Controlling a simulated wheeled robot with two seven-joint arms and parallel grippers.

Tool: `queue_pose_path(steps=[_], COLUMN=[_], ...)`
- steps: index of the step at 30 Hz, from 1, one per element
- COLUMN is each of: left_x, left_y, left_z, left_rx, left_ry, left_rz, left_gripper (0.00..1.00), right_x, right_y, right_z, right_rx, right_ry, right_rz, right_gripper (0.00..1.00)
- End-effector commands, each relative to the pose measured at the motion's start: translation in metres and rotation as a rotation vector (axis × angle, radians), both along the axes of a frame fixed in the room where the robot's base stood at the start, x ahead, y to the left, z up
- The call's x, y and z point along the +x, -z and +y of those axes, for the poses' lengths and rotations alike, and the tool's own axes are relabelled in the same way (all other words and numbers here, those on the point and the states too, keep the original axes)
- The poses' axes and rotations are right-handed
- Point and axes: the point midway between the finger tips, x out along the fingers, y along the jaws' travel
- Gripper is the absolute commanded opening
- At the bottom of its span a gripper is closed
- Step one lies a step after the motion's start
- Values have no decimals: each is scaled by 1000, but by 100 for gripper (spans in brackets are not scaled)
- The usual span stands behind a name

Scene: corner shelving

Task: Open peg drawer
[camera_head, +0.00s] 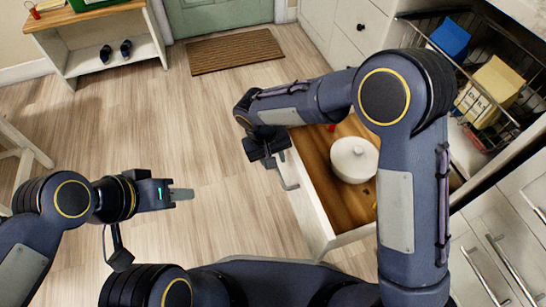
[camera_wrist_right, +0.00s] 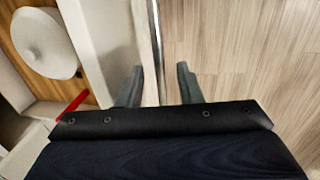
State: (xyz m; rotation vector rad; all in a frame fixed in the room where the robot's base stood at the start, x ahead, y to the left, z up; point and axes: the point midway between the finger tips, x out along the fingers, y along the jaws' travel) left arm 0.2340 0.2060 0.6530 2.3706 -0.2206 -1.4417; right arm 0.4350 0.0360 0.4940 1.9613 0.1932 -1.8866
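The wooden-floored drawer (camera_head: 345,210) stands pulled out, its white front (camera_head: 309,205) toward the open floor. Inside are a white lidded pot (camera_head: 354,159) and a small red item (camera_head: 331,127). My right gripper (camera_head: 272,163) is at the metal handle (camera_head: 289,175) on the front. In the right wrist view its two fingers (camera_wrist_right: 158,86) are spread apart, with the handle bar (camera_wrist_right: 155,40) running between them; contact with the bar is not clear. My left gripper (camera_head: 181,194) hangs over the bare floor, away from the drawer; its finger gap is not visible.
A wire basket (camera_head: 490,70) with blue and yellow boxes sits in the cabinet at upper right. White drawers with bar handles (camera_head: 505,262) are at lower right. A bench (camera_head: 95,35) with shoes and a brown doormat (camera_head: 234,51) are at the back. Open floor lies left of the drawer.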

Motion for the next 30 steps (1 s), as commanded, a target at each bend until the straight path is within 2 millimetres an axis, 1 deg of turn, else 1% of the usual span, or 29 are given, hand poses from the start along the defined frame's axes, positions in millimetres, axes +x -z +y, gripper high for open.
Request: queue_pose_path(steps=[4, 7, 15, 19, 23, 30], left_x=[0, 0, 0, 0, 0, 0], left_y=[-1, -5, -25, -30, -31, -30], left_z=[0, 0, 0, 0, 0, 0], left_rx=[0, 0, 0, 0, 0, 0], left_ry=[0, 0, 0, 0, 0, 0], left_rz=[0, 0, 0, 0, 0, 0], left_gripper=[36, 36, 36, 36, 36, 36], right_x=[0, 0, -4, -5, -6, -6], right_y=[-1, -10, -56, -71, -77, -76], right_z=[0, 2, 10, 13, 14, 14], right_rx=[0, 1, 1, 1, 0, 0], right_ry=[0, 0, -1, 0, 0, 0], right_rz=[-1, -2, -2, -2, -1, 0], right_gripper=[33, 33, 33, 33, 33, 33])
